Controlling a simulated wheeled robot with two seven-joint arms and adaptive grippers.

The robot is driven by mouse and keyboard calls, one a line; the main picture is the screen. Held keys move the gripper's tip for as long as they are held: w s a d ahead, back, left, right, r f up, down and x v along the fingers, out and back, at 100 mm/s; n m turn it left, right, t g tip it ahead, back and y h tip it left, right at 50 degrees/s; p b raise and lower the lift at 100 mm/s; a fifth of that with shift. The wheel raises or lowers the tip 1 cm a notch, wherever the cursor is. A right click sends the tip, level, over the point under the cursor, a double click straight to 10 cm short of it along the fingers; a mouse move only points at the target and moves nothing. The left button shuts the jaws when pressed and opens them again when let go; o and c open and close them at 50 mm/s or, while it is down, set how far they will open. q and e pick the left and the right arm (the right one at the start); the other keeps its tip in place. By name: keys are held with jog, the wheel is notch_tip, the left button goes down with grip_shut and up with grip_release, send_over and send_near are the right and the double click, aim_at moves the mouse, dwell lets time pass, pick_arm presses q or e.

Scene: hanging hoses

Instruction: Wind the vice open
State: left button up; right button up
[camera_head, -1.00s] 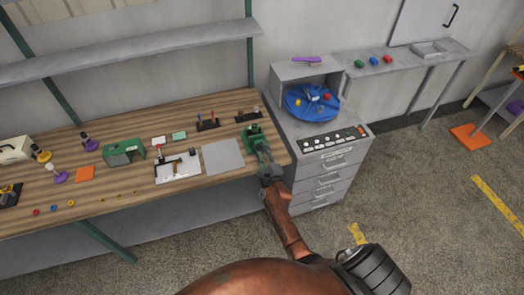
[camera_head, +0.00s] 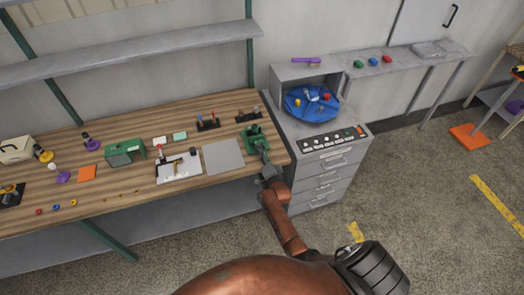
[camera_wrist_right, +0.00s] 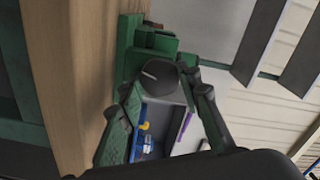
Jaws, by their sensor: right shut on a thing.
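The green vice (camera_head: 253,132) is at the right end of the wooden bench, near its front edge. It also shows in the right wrist view (camera_wrist_right: 150,42), beyond my fingers. A dark round knob (camera_wrist_right: 160,76) with a light line on its face sits on the vice's near side. My right gripper (camera_head: 262,147) is at the vice's front, and its two fingers lie on either side of the knob in the right wrist view (camera_wrist_right: 162,92), shut on it. The jaw gap of the vice is too small to judge. My left gripper is not in view.
A grey plate (camera_head: 223,156) and a white tray (camera_head: 178,166) lie left of the vice. A grey drawer cabinet (camera_head: 325,170) stands close on the right, with a blue round tray (camera_head: 312,103) on top. Open floor lies in front.

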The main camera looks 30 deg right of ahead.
jog(key=n, duration=0.5)
jog(key=shift+a+f+n, duration=0.1)
jog(key=shift+n, duration=0.2)
jog(key=n, duration=0.4)
jog(key=shift+n, duration=0.3)
jog(key=n, duration=0.4)
jog(key=shift+b, duration=0.35)
jog(key=n+b, duration=0.1)
jog(key=n, duration=0.4)
jog(key=shift+f+b, duration=0.1)
jog(key=shift+b, duration=0.2)
jog(key=n+b, duration=0.2)
jog(key=n, duration=0.2)
jog(key=shift+a+f+n, duration=0.1)
jog(key=shift+n, duration=0.2)
jog(key=n+b, duration=0.4)
jog(key=n, duration=0.1)
jog(key=n+b, duration=0.3)
jog(key=n, duration=0.2)
jog(key=shift+f, duration=0.1)
jog(key=n+b, duration=0.2)
jog(key=n, duration=0.2)
jog(key=shift+b, duration=0.4)
jog(key=shift+r+n, duration=0.2)
jog(key=shift+n, duration=0.1)
